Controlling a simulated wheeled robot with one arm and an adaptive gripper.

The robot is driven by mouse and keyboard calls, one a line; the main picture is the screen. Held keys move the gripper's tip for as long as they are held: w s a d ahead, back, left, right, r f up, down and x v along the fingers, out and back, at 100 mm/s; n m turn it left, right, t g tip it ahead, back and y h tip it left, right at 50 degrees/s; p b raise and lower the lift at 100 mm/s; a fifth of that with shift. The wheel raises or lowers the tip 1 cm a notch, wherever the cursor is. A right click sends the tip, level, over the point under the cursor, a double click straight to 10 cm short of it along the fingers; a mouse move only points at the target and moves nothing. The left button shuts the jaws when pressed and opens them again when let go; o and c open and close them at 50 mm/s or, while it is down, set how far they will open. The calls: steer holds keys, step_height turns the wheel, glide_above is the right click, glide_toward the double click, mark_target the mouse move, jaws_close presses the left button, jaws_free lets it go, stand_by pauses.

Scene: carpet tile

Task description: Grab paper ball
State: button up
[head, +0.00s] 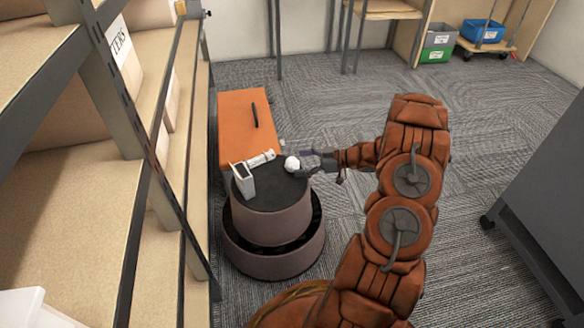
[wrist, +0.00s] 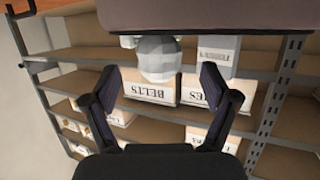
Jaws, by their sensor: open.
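The paper ball (head: 292,164) is small, white and crumpled. It sits at the right edge of the dark round top (head: 275,190) of a brown cylindrical stand. In the wrist view the paper ball (wrist: 158,58) appears faceted and grey-white, at the upper middle, ahead of and between the fingertips. My gripper (head: 308,162) reaches in from the right, close beside the ball. In the wrist view my gripper (wrist: 166,84) has its two dark fingers spread apart with nothing held. Whether a finger touches the ball I cannot tell.
A white boxy object (head: 243,181) and a white cylinder (head: 261,159) share the round top. An orange box (head: 238,115) with a dark pen-like item stands behind. Shelving (head: 185,110) runs close along the left. A dark grey cabinet (head: 545,190) stands right. Carpet between is clear.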

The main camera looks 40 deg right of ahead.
mark_target(299, 163)
steer(key=shift+b+x, duration=0.6)
steer(key=shift+x, duration=1.15)
steer(key=shift+d+f, duration=0.1)
steer(key=c, duration=0.9)
